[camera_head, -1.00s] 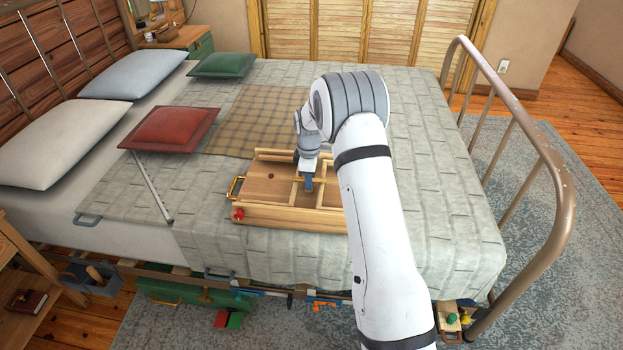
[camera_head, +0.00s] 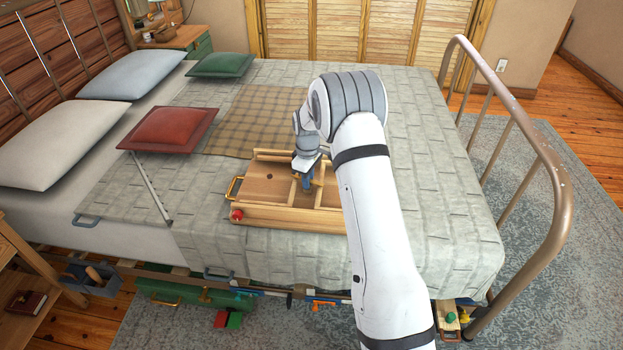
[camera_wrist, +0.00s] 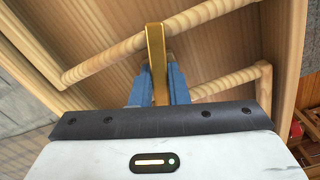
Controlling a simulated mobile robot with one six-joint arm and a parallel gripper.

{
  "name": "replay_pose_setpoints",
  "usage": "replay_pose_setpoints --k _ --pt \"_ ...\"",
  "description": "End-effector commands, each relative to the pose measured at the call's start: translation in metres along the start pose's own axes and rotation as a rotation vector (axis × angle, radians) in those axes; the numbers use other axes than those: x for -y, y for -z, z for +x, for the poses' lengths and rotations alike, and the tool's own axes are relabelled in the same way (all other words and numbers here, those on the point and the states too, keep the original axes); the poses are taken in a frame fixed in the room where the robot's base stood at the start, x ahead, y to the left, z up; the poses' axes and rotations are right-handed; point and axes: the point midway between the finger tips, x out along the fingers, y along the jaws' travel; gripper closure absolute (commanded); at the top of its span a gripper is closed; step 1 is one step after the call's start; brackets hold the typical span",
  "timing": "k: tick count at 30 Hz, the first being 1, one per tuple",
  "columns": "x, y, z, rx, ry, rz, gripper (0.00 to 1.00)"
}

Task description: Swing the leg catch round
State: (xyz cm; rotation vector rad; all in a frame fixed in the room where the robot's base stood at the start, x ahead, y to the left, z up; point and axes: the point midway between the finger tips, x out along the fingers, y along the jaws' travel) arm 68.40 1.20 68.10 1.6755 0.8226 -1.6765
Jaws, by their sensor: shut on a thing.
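A wooden bed tray (camera_head: 270,187) lies on the bedspread, with round wooden leg rails across it. The rails (camera_wrist: 215,25) cross the wrist view, running up to the right. A flat brass-coloured catch (camera_wrist: 155,45) stands up between the blue fingers of my gripper (camera_wrist: 158,88). My gripper is shut on the catch, close to the rails; whether the catch touches a rail I cannot tell. In the head view my gripper (camera_head: 306,184) is over the tray's middle, and the catch is too small to make out there. My arm hides the tray's right end.
A red knob (camera_head: 237,215) and a brass handle (camera_head: 235,187) are at the tray's left end. A red cushion (camera_head: 170,130) and checked blanket (camera_head: 258,118) lie behind it. A metal bed rail (camera_head: 535,150) stands at the right.

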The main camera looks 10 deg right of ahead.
Motion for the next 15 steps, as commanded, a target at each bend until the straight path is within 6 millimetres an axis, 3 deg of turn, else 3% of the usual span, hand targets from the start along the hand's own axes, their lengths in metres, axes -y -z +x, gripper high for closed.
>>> replay_pose_setpoints --k 15 --pt "-0.0013 -0.0003 -0.0009 -0.002 -0.002 0.492 1.00"
